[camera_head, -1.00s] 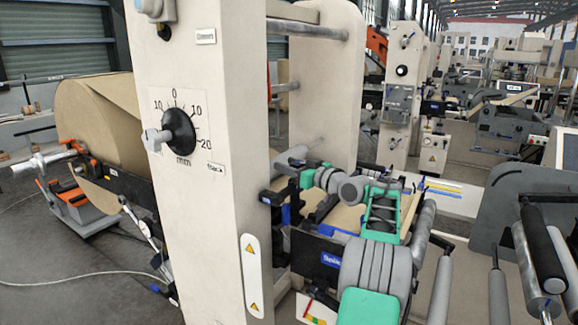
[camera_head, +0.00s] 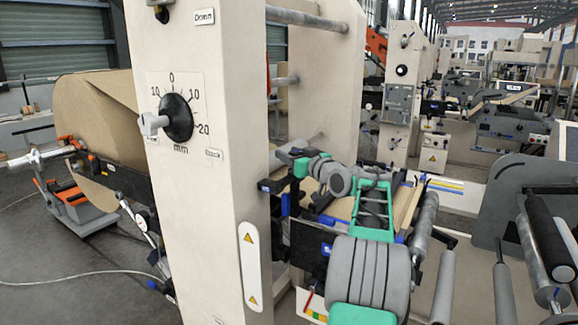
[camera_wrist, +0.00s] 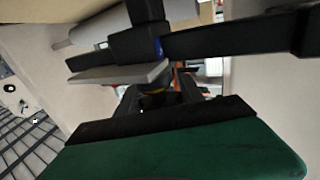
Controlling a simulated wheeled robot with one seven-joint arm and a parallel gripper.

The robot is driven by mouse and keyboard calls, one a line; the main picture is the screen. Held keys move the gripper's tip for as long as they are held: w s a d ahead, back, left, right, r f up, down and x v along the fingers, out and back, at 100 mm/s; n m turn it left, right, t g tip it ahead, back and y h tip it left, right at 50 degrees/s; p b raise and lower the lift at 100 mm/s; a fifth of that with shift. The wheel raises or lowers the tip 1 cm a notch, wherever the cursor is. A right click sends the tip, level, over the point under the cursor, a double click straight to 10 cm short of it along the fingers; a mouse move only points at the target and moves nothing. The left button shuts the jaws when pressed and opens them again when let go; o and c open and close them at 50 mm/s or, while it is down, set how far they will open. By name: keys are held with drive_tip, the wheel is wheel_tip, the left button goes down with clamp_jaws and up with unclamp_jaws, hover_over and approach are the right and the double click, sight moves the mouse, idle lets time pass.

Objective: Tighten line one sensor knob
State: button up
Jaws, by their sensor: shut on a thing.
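In the wrist view my gripper (camera_wrist: 168,95) has its dark fingers closed around a small dark knob (camera_wrist: 155,88) with a yellowish edge. The knob sits just below a grey flat plate (camera_wrist: 120,73). The plate is beside a black sensor block (camera_wrist: 138,42) with a blue part, mounted on a black crossbar (camera_wrist: 235,36). The fingers and shadow hide most of the knob. In the head view my green and grey arm reaches to the right side of the beige column (camera_head: 205,240); the finger contact is too small to make out there.
A large black dial knob (camera_head: 177,118) with a millimetre scale is on the column's front face. A kraft paper roll (camera_head: 95,115) stands behind at left. Grey rollers (camera_head: 424,225) lie close right of my arm. Open floor (camera_head: 60,285) shows at lower left.

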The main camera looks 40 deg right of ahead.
sight(300, 151)
drive_tip(key=m+g+h+b, duration=0.1)
drive_tip(key=h+b, duration=0.1)
drive_tip(key=m+g+h+b, duration=0.1)
drive_tip(key=m+h+b, duration=0.1)
drive_tip(key=h, duration=0.1)
drive_tip(key=d+m+h+b, duration=0.1)
drive_tip(key=m+h+b, duration=0.1)
drive_tip(key=h+b, duration=0.1)
drive_tip(key=shift+s+f+g, duration=0.1)
drive_tip(key=shift+s+g, duration=0.05)
drive_tip(key=shift+g, duration=0.25)
drive_tip(key=m+h, duration=0.1)
drive_tip(key=m+g+h, duration=0.2)
drive_tip(key=shift+s+d+r, duration=0.2)
drive_tip(key=shift+d+r, duration=0.05)
drive_tip(key=shift+d, duration=0.1)
drive_tip(key=shift+s+d+r+m+g+h+p, duration=0.1)
drive_tip(key=shift+s+d+m+g+h+p, duration=0.1)
drive_tip(key=shift+m+g+h, duration=0.45)
drive_tip(key=shift+s+d+r+m+g+h+p, duration=0.2)
drive_tip(key=shift+m+g+h, duration=0.3)
drive_tip(key=shift+g, duration=0.4)
drive_tip(key=shift+s+d+m+g+h+p, duration=0.15)
drive_tip(key=shift+m+g+h+p, duration=0.1)
drive_tip(key=shift+m+g+h, duration=0.4)
drive_tip(key=o, duration=1.1)
drive_tip(key=shift+a, duration=0.1)
drive_tip(key=shift+o, duration=1.4)
drive_tip(key=shift+f+g, duration=0.25)
drive_tip(key=shift+g, duration=0.05)
